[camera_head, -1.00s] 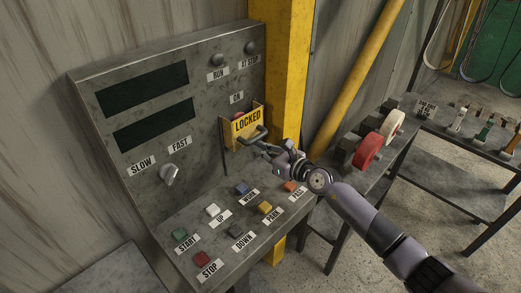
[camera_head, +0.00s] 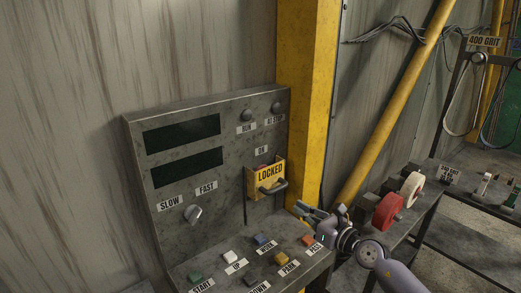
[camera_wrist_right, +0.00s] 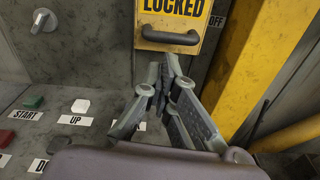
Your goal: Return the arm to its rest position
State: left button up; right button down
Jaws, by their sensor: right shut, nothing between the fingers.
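My right gripper (camera_head: 310,209) comes in from the lower right in the head view. It is shut and empty, in front of the control panel's right side. In the wrist view the gripper's fingertips (camera_wrist_right: 168,66) come together just below the dark handle (camera_wrist_right: 170,37) of the yellow LOCKED cover (camera_wrist_right: 183,12). In the head view the gripper is below and right of the cover (camera_head: 263,172) and its handle (camera_head: 274,187), apart from them. My left gripper is not in view.
The grey control panel (camera_head: 150,190) carries a knob (camera_head: 193,214) and several coloured buttons. A yellow post (camera_head: 306,90) stands close behind the gripper. A bench with red (camera_head: 387,212) and white wheels (camera_head: 411,189) stands at right, near my right arm. A yellow pipe (camera_head: 394,107) leans behind it.

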jog(key=s+d+r+m+t+h, duration=0.25)
jog(key=s+m+t+h, duration=0.4)
jog(key=m, duration=1.05)
jog(key=s+d+f+m+g+h, duration=0.7)
jog(key=s+f+m, duration=0.45)
jog(key=m, duration=0.35)
jog(key=s+a+f+m+g+y, duration=0.1)
jog(key=s+a+f+m+g, duration=0.15)
jog(key=s, duration=0.55)
jog(key=s+a+f+m+g+y, duration=0.15)
jog(key=s+f+g, duration=0.25)
jog(key=s, duration=0.4)
jog(key=s+a+f+m+g+y, duration=0.2)
jog(key=s+f+m+g, duration=0.15)
jog(key=s, duration=0.45)
notch_tip(320, 180, down, 27)
jog(key=g+b, duration=0.2)
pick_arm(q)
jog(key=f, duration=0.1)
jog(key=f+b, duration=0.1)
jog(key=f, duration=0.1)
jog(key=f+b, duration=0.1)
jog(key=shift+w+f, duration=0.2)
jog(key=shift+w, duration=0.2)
pick_arm(e)
jog(key=s+d+f, duration=0.3)
jog(key=s+f, duration=1.5)
jog(key=f, duration=0.1)
jog(key=shift+g+h, duration=0.3)
jog(key=shift+g, duration=0.05)
